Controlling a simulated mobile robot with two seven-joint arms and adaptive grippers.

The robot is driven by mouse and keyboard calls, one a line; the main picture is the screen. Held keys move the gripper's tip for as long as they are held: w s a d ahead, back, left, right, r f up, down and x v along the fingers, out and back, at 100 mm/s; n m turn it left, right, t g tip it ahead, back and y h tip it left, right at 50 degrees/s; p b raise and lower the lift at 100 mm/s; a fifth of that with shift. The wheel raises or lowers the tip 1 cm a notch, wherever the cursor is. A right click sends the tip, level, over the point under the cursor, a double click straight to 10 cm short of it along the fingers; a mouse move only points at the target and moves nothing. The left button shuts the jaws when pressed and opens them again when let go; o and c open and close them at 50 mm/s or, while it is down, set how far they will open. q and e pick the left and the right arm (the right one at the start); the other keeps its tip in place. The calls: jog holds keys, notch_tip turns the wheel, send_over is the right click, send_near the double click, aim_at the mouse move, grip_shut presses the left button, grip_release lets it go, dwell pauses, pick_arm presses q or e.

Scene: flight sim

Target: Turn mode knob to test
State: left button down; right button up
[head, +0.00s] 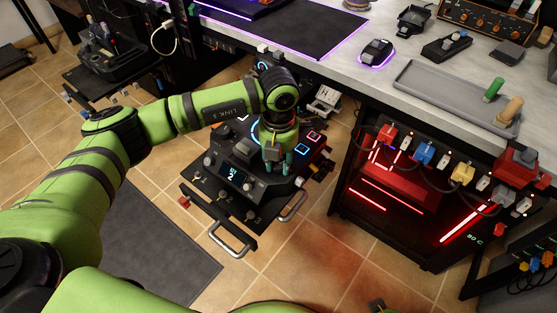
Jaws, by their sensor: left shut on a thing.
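The black control panel (222,176) stands low on a sliding frame beside the desk. My right gripper is not in view.
Silver handles (232,243) stick out at the panel's front. The desk (400,62) above holds a mouse (376,51) and a grey tray (452,95). A red-lit cabinet (400,205) with coloured plugs stands to the right. Tiled floor in front is mostly clear.

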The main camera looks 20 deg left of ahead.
aim_at(279, 164)
pick_arm(q)
jog(key=c, duration=0.9)
grip_release()
notch_tip(279, 164, up, 12)
